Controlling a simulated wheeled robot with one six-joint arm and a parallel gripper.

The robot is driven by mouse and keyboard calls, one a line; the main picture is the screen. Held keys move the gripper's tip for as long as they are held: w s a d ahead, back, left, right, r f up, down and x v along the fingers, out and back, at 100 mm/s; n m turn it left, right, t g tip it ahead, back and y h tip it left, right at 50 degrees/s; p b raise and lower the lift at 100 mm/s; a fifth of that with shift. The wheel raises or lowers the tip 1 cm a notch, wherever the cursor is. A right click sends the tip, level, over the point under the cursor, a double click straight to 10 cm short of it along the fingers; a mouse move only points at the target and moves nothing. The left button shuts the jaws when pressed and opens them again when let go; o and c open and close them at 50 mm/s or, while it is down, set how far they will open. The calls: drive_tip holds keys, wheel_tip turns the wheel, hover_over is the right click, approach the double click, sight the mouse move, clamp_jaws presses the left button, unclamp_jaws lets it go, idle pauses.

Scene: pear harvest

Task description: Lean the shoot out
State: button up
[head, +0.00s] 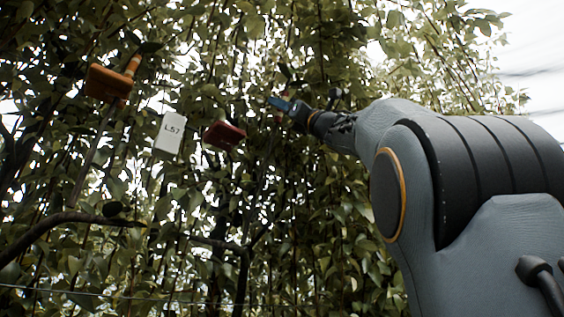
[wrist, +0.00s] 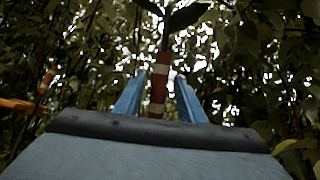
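A shoot with red and white bands (wrist: 158,88) stands upright in the middle of the wrist view, with dark leaves at its top. My gripper (wrist: 159,98) has its two blue fingers apart, one on each side of this shoot, with gaps showing between shoot and fingers. I cannot tell how deep the shoot sits between them. In the head view my gripper (head: 281,103) is up in the foliage, and the shoot is mostly hidden there. A red block-like piece (head: 223,135) is left of and below my gripper. An orange piece (head: 108,84) is farther left, beside an orange-banded shoot (head: 132,66).
A white tag reading L57 (head: 169,132) hangs between the orange and red pieces. A bare brown branch (head: 75,217) reaches in from the left. Dense leaves and thin stems surround my gripper. A thin wire runs low across the left.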

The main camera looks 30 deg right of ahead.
drive_tip(key=b+v, duration=0.4)
drive_tip(key=v, duration=0.3)
drive_tip(key=shift+s+f, duration=0.25)
drive_tip(key=shift+f, duration=0.05)
drive_tip(key=shift+d, duration=0.15)
idle(0.4)
